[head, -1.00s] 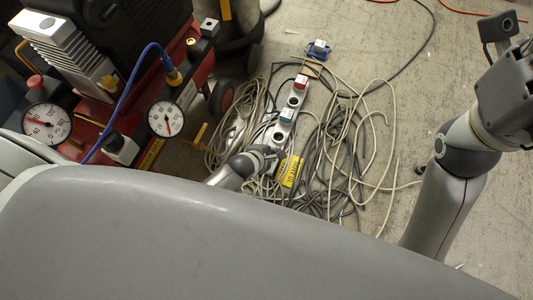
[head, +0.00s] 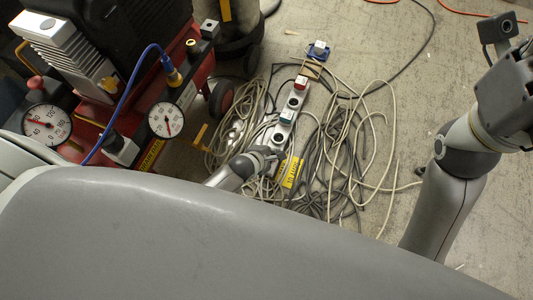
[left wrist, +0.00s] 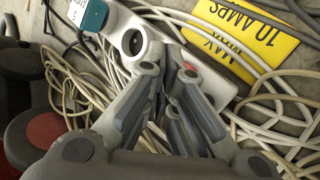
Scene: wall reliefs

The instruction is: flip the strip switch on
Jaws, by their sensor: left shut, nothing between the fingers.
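The power strip (head: 294,103) lies on the floor among coiled cables, running up and to the right in the head view. It carries a red-and-white plug (head: 301,81) and a teal-and-white plug (head: 287,115). In the left wrist view, the strip (left wrist: 205,80) passes behind the fingertips, with an empty round socket beside them. My left gripper (head: 274,154) is shut and empty at the strip's near end; it also shows in the left wrist view (left wrist: 170,62).
A yellow "MAX 10 AMPS" label (head: 292,172) lies beside the strip's near end. Tangled cables (head: 350,140) surround the strip. A red compressor with gauges (head: 166,120) stands at left.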

